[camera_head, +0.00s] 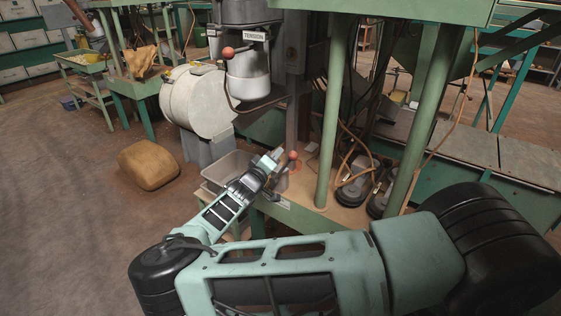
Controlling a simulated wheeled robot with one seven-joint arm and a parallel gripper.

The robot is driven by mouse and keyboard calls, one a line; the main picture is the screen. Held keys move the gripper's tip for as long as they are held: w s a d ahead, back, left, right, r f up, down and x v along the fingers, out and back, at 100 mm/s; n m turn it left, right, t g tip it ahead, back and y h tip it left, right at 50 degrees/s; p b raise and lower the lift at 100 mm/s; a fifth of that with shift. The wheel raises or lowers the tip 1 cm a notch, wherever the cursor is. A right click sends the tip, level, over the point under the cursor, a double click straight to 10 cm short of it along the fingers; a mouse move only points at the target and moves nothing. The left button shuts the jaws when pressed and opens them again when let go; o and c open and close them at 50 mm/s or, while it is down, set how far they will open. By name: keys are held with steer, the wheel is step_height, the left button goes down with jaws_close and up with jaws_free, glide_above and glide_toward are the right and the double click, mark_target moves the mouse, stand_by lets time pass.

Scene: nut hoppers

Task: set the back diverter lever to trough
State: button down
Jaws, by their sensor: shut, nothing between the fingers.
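A lever with a reddish ball knob (292,155) stands low on the green machine, just above its tan bench top. A dark rod runs down from this knob. My gripper (280,153) is beside the knob, on its left; its fingers look closed with nothing held. I cannot tell whether they touch the knob. A second reddish ball knob (228,52) is higher up, left of the TENSION label (255,36), on a thin curved rod. No back or trough marking is readable, so I cannot tell which knob is the back diverter lever. My wrist partly hides the lower lever's base.
A grey bin (228,168) sits behind my forearm. Green posts (333,110) and hanging cables stand right of the lower knob. Dark round pedals (354,193) rest on the bench top. A tan sack (150,165) lies on the open floor at left.

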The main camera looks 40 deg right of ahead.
steer(key=b+v, duration=0.1)
steer(key=v, duration=0.8)
steer(key=shift+w+a+r, duration=0.25)
steer(key=shift+a, duration=0.3)
